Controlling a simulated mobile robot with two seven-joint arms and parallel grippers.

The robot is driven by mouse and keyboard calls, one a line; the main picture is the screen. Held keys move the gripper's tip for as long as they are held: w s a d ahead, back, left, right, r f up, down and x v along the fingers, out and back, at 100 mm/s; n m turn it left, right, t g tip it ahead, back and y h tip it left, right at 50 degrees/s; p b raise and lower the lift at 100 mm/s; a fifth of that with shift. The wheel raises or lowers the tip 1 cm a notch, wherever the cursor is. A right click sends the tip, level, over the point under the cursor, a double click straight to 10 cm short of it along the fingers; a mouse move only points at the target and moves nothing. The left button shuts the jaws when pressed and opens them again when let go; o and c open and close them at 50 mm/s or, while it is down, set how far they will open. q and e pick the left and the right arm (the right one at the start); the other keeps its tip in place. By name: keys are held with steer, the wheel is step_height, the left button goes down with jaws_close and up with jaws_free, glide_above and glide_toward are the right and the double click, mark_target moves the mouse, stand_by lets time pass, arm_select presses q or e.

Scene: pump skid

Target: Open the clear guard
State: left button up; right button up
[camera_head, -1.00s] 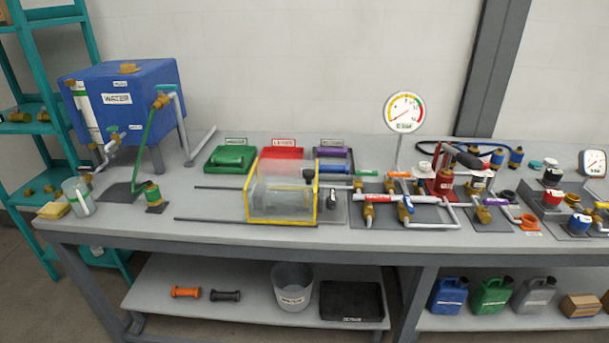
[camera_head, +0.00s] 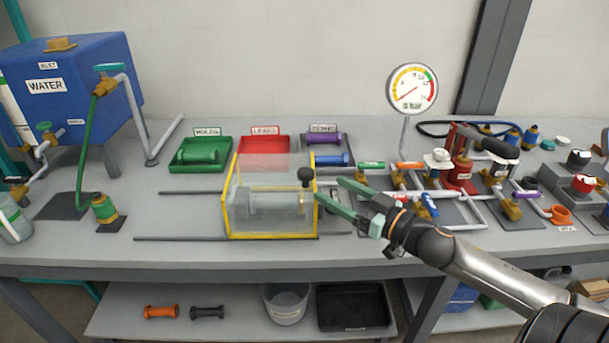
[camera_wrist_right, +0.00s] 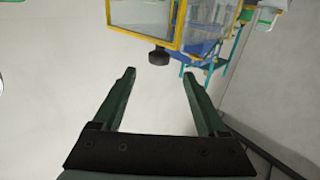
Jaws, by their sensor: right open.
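The clear guard (camera_head: 270,212) is a see-through box with yellow edges on the bench. It stands over a grey cylindrical part that shows through its wall. A black knob (camera_head: 305,177) sits at its upper right side; the knob also shows in the right wrist view (camera_wrist_right: 159,56), beyond the fingertips. My right gripper (camera_head: 330,188) is open and empty, just right of the guard and knob, its green fingers pointing left. In the right wrist view the two fingers (camera_wrist_right: 158,72) are apart with nothing between them. My left gripper is out of view.
Green (camera_head: 201,154) and red (camera_head: 264,145) trays stand behind the guard. Rails (camera_head: 180,239) run along the bench beside it. Pipework with valves and a round gauge (camera_head: 412,89) stand to the right, close to my arm. A blue water tank (camera_head: 75,85) is at left.

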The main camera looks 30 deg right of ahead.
mark_target(312, 177)
steer(key=shift+x, duration=4.55)
steer(key=shift+d, duration=0.1)
steer(key=shift+c, duration=0.2)
jaws_close()
